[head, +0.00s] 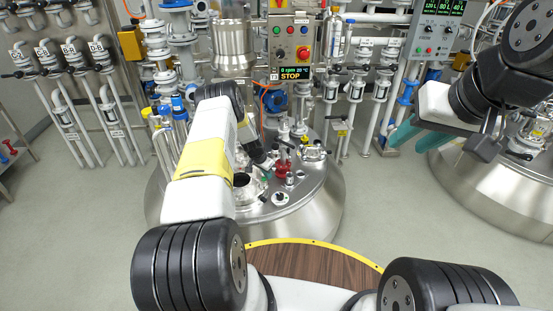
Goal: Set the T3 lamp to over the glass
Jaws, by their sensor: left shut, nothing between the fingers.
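The steel reactor (318,196) stands in the middle with several fittings on its lid. I cannot tell which is the glass. My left gripper (266,174) is low over the lid between these and red fittings (284,170). It is shut and empty, partly hidden by its own arm. My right gripper (412,132) is open and empty at the upper right.
A control box (291,45) showing STOP stands behind the reactor. A second steel vessel (500,185) is at the right, below my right arm. Pipes and valves (75,60) line the back wall. A round wooden surface with a yellow edge (310,262) is in front. Grey floor lies between vessels.

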